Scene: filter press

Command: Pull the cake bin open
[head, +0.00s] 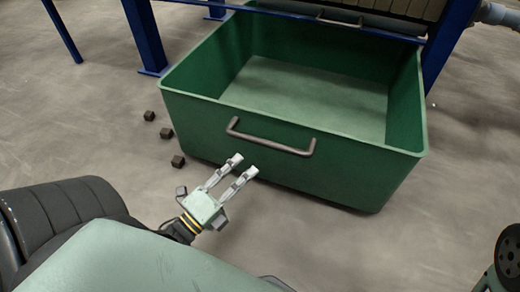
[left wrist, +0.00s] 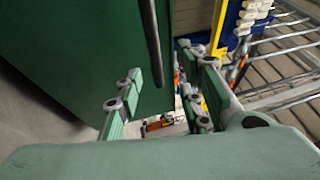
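The cake bin (head: 270,125) is a large green open-topped box on the floor, standing well out in front of the press, and its visible inside is empty. A dark bar handle (head: 270,140) is fixed across its front wall. My left gripper (head: 243,166) is open and empty, just in front of and below the handle's left part, apart from it in the picture. In the left wrist view, the handle (left wrist: 152,42) runs down toward the gap between the spread fingers of the left gripper (left wrist: 160,103), beside the green wall (left wrist: 75,45). My right gripper is out of view.
The press has blue legs (head: 147,38) and pale plates (head: 410,8) over the bin's far end. Three small dark blocks (head: 166,133) lie on the floor left of the bin. The floor right of the bin (head: 465,150) is clear.

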